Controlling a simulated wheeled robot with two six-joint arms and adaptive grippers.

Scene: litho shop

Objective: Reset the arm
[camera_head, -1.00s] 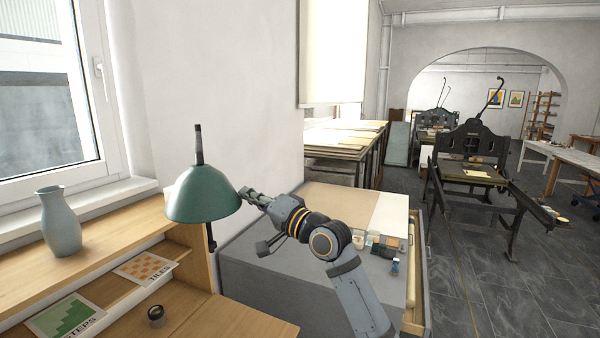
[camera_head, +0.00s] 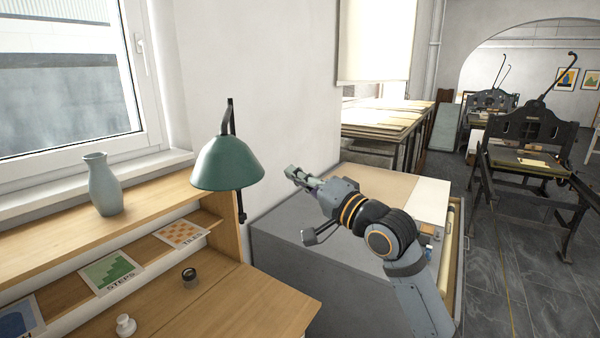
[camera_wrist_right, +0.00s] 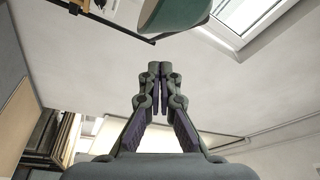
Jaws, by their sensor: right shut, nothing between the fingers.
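My right gripper (camera_head: 295,174) is shut and empty in the head view. It is held in the air, to the right of the green lamp shade (camera_head: 228,163) and apart from it. My right arm reaches up from the lower right, in front of the grey cabinet (camera_head: 300,262). In the right wrist view the fingertips of my right gripper (camera_wrist_right: 160,70) meet with nothing between them. Part of the lamp shade (camera_wrist_right: 170,14) shows above them there. My left gripper is not in view.
A wooden desk (camera_head: 265,305) with a shelf stands at the left. On it are a grey-blue vase (camera_head: 103,185), a dark round object (camera_head: 189,277) and a small white knob-like object (camera_head: 125,325). Dark presses (camera_head: 525,135) stand farther back at the right, with open floor before them.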

